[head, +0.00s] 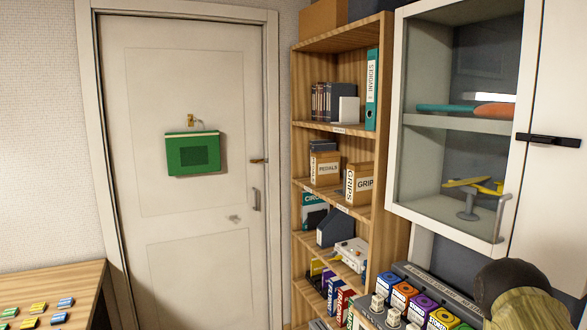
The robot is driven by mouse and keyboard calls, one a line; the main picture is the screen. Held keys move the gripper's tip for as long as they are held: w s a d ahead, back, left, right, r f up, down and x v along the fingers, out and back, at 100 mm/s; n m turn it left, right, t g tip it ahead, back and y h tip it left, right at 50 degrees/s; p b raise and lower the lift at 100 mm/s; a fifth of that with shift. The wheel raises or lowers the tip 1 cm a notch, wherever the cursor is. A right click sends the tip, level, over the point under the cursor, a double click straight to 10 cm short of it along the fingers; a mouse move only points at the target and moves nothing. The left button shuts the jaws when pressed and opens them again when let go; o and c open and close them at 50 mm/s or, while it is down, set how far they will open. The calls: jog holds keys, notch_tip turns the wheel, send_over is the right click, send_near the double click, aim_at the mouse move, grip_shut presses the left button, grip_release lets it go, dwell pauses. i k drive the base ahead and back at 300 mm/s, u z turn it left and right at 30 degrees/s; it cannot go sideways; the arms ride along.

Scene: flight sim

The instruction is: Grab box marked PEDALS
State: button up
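The cardboard box marked PEDALS (325,169) stands on a middle shelf of the wooden bookcase, in the head view. It is brown with a white label facing out. A box marked GRIPS (359,185) stands to its right and nearer on the same shelf. A dark box (322,146) shows just above and behind the PEDALS box. My gripper is not in view.
The wooden bookcase (384,150) stands between a closed white door (180,70) and a glass-fronted cabinet (449,110). A wooden table (62,283) is at lower left. A dark and brown rounded shape (520,290) at lower right is unclear.

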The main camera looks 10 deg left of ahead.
aim_at(325, 165)
jog(key=u, duration=0.85)
jog(key=i, duration=1.15)
jog(key=u, duration=0.4)
jog(key=i, duration=1.55)
jog(key=z, duration=0.8)
